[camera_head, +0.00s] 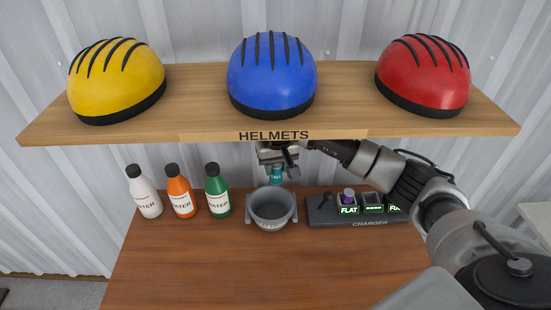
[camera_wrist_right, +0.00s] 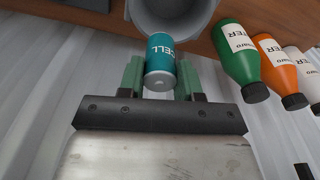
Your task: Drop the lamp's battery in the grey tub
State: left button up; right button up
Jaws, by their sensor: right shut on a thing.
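My right gripper (camera_head: 277,162) is shut on a teal battery (camera_head: 276,176) marked "CELL", under the shelf. The battery also shows between the green fingers in the right wrist view (camera_wrist_right: 160,62). The grey tub (camera_head: 271,212) stands on the wooden bench, and the battery is above its back part, apart from the bench. In the right wrist view the tub's rim (camera_wrist_right: 147,30) shows beyond the battery. The tub's inside is only partly seen. No lamp is in view. My left gripper is not in view.
A shelf (camera_head: 210,137) with yellow, blue and red helmets hangs above the bench (camera_head: 220,265). White, orange and green bottles (camera_head: 217,192) stand left of the tub. A charger (camera_head: 325,216) stands to its right, with a purple-topped cell (camera_head: 348,195) at "FLAT". The front bench is clear.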

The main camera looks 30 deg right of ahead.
aim_at(276, 179)
notch_tip(276, 179, down, 4)
jog(key=shift+r+b, duration=0.25)
jog(key=shift+b, duration=0.4)
jog(key=shift+f, duration=0.8)
jog(key=o, duration=1.1)
jog(key=shift+c, duration=0.2)
